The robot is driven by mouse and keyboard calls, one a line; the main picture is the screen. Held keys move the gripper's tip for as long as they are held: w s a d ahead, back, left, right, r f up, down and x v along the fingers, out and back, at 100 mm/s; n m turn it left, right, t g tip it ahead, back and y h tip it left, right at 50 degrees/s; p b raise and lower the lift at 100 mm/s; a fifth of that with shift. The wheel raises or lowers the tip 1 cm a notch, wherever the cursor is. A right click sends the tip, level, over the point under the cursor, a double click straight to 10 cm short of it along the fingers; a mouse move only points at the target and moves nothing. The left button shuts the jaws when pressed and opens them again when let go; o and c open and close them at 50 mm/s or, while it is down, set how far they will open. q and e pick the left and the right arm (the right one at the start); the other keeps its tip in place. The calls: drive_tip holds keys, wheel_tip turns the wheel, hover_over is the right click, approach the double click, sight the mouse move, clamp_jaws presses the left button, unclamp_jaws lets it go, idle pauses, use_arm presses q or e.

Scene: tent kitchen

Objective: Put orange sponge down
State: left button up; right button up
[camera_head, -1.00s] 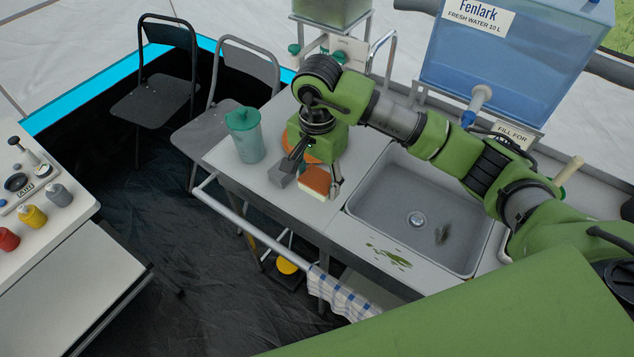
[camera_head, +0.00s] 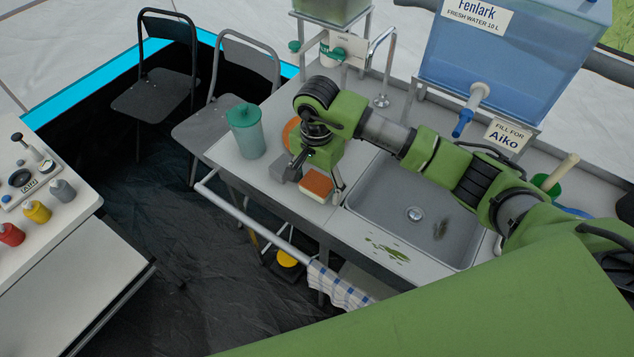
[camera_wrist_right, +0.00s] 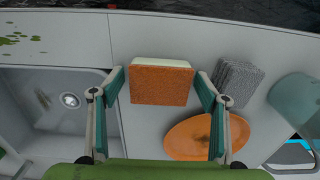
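The orange sponge (camera_head: 316,184), with a pale underside layer, rests on the counter left of the sink in the head view. In the right wrist view the sponge (camera_wrist_right: 160,84) lies between my two fingers. My right gripper (camera_head: 318,175) is open over it, with fingers on either side. In the wrist view a gap shows between the left finger and the sponge; the right finger is very close to its edge. My left gripper is not in view.
A grey block (camera_wrist_right: 238,82) and an orange plate (camera_wrist_right: 196,138) lie beside the sponge. A green-lidded cup (camera_head: 246,132) stands left of them. The sink (camera_head: 410,200) is to the right. Green stains (camera_head: 388,250) mark the front counter, where a towel (camera_head: 338,290) hangs.

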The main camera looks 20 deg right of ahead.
sight(316, 183)
drive_tip(key=shift+r, duration=0.35)
wheel_tip(316, 183, up, 12)
drive_tip(key=b, duration=0.3)
drive_tip(key=shift+f, duration=0.15)
drive_tip(key=shift+a, duration=0.1)
idle(0.3)
